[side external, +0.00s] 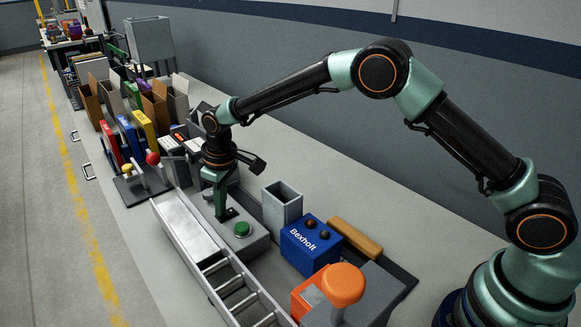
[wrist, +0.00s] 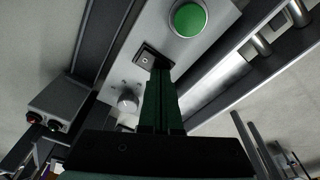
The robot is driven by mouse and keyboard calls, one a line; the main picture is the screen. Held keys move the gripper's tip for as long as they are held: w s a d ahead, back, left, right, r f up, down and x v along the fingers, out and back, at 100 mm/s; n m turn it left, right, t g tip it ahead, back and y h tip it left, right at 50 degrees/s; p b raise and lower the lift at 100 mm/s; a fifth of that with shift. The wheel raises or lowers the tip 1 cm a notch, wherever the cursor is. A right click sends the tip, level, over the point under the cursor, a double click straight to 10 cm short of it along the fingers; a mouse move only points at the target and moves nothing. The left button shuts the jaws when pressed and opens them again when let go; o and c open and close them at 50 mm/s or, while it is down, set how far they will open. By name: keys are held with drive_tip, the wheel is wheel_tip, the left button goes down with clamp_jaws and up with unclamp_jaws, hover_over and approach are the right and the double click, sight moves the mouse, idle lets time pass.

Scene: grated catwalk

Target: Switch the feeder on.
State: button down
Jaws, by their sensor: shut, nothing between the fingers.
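A grey control box (side external: 262,243) stands beside the conveyor, with a green push button (side external: 242,229) on top. My gripper (side external: 221,214) is shut and empty, pointing down over the box. In the wrist view its fingertips (wrist: 160,66) are right beside the dark switch and may hide part of it. I cannot tell whether they touch it, or which way the switch is set.
The conveyor (side external: 190,228) with rollers runs along the bench front. A grey open bin (side external: 282,206), a blue Bexholt box (side external: 311,244) and an orange mushroom-shaped knob (side external: 343,284) stand to the right. Red and yellow ball-topped levers (side external: 152,158) and coloured binders (side external: 129,137) stand to the left.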

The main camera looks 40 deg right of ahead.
drive_tip(key=shift+f, duration=0.2)
drive_tip(key=shift+r, duration=3.55)
